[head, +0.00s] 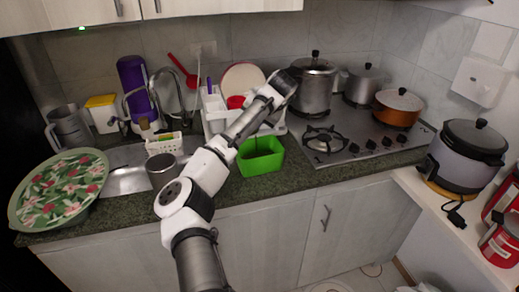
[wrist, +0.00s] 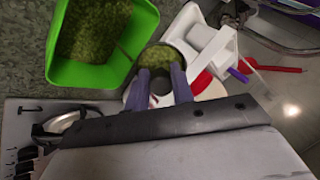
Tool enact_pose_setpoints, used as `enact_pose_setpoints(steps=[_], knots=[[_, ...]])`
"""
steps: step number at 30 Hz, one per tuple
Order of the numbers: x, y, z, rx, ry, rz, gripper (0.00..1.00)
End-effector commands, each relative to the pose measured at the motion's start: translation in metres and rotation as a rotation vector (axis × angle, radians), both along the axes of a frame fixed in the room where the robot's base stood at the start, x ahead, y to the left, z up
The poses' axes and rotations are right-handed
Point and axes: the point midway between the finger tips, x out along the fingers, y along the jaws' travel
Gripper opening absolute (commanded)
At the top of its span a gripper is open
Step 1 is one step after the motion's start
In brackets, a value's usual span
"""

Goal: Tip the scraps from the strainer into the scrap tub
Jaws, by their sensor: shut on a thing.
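The bright green tub (head: 262,163) stands on the counter in front of the dish rack in the head view. In the wrist view the tub (wrist: 92,73) is at upper left, with a mottled green inside; I cannot tell scraps from its floor. My gripper (head: 283,86) is behind and above the tub in the head view. In the wrist view its fingers (wrist: 160,84) are shut on a round, thin-rimmed piece that looks like the strainer (wrist: 165,55), mottled green inside. It is beside the tub, apart from its opening. My arm and gripper hide it in the head view.
A white dish rack (head: 214,108) with a plate (head: 242,77) and red cup is behind the tub. The hob (head: 345,143) with several pots is at right. The sink (head: 125,180) with a metal cup (head: 163,170) is at left. The front counter strip is clear.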

Motion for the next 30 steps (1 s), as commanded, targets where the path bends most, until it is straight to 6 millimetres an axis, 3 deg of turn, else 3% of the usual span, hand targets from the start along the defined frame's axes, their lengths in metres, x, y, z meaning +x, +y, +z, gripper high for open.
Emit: enact_pose_setpoints(steps=[30], knots=[[0.0019, -0.0041, -0.0019, 0.067, -0.092, 0.003, 0.04]])
